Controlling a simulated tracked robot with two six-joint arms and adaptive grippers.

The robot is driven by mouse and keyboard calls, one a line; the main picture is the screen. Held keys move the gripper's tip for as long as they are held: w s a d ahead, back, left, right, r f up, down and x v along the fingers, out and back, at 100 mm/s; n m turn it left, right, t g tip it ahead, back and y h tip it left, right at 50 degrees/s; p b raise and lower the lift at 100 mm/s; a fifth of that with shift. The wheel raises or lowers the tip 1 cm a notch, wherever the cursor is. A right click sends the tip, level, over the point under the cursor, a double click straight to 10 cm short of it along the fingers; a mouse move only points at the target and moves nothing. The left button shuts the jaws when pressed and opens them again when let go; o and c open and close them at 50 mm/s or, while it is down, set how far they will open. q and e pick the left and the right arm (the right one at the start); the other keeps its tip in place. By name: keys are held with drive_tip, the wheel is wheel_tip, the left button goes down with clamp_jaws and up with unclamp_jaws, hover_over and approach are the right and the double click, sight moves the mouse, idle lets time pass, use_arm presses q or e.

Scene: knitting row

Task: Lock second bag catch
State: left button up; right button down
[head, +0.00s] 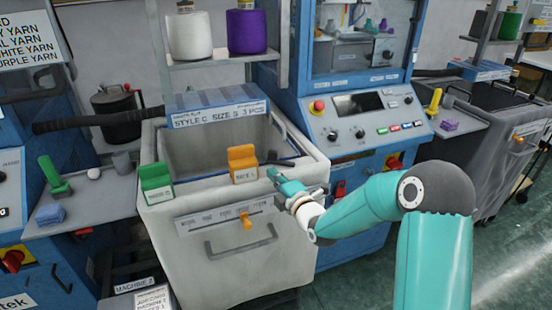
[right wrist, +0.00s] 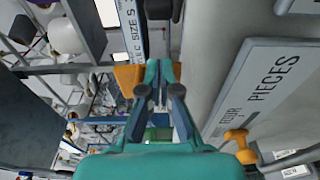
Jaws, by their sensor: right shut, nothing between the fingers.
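A grey collection bag (head: 190,275) stands in front of the knitting machine. On its front rim sit a green catch (head: 156,183) at the left and an orange catch (head: 242,162) at the right; both stand up above the rim. My right gripper (head: 271,174) is shut and empty, just right of the orange catch; a small gap seems to separate them. In the right wrist view, the orange catch (right wrist: 126,77) shows partly behind the fingers (right wrist: 160,75), and the green catch (right wrist: 158,134) lies beyond them. My left gripper is not in view.
An orange slider (head: 247,222) sits on the bag's front label plate (head: 225,215); it also shows in the right wrist view (right wrist: 236,138). A style sign (head: 217,115) spans the bag's back. The machine control panel (head: 365,115) is behind my right arm.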

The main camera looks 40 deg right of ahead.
sight(274, 163)
drive_tip(key=w+d, duration=0.1)
drive_tip(key=w+p, duration=0.1)
drive_tip(key=w, duration=0.1)
drive_tip(key=w+d, duration=0.1)
drive_tip(key=shift+w+d+p, duration=0.2)
drive_tip(key=shift+d+p, duration=0.15)
drive_tip(key=shift+p, duration=0.05)
drive_tip(key=shift+w+d, duration=0.25)
drive_tip(key=shift+d, duration=0.05)
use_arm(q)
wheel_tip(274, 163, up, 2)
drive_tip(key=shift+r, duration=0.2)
